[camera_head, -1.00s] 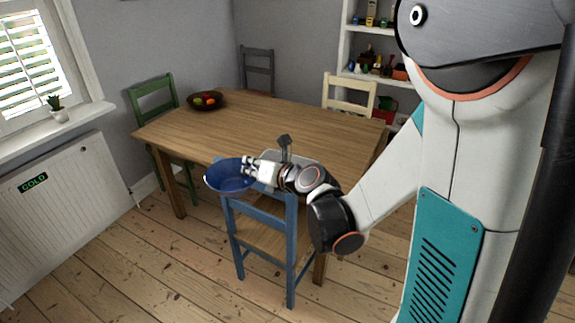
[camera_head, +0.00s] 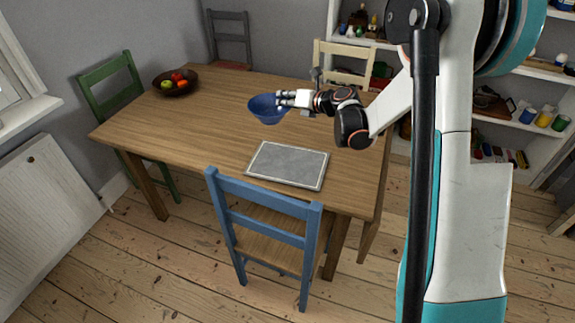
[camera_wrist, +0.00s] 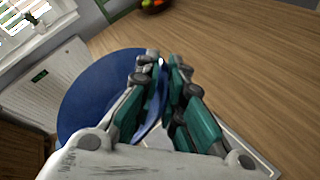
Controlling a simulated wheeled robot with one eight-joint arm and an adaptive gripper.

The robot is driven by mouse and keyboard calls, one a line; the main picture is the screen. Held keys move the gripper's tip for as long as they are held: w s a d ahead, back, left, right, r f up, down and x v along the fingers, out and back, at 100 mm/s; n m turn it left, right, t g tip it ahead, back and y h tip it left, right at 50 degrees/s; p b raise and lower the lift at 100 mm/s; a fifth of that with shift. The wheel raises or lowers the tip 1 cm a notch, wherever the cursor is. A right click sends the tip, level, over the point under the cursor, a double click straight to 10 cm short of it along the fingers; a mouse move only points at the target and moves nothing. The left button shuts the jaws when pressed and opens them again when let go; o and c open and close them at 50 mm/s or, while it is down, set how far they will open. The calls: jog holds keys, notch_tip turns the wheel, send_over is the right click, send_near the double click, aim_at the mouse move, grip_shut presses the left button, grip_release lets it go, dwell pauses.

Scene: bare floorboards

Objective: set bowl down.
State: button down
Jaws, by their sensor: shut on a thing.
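A blue bowl (camera_head: 268,109) is held upright by its right rim in my gripper (camera_head: 284,98). In the head view it shows over the middle of the wooden table (camera_head: 190,128); its height above the top is hard to tell. In the wrist view the bowl (camera_wrist: 92,97) is left of my gripper (camera_wrist: 163,70), whose fingers are closed on its rim. The fingers hide part of that rim.
A grey tray (camera_head: 288,164) lies bare on the table's near side. A dark bowl of fruit (camera_head: 175,86) stands at the far left. Blue (camera_head: 262,200), green (camera_head: 112,90), grey (camera_head: 229,40) and cream chairs (camera_head: 342,62) surround the table. Shelves (camera_head: 500,120) stand at the right.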

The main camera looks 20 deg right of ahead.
jog(key=w+d+f+y, duration=0.1)
jog(key=w+f, duration=0.1)
jog(key=w, duration=0.3)
jog(key=b, duration=0.8)
send_over(285, 153)
jog(key=shift+n, duration=0.4)
notch_tip(285, 153, down, 20)
jog(key=shift+f, duration=0.2)
jog(key=shift+r, duration=0.1)
jog(key=c, duration=1.7)
grip_release()
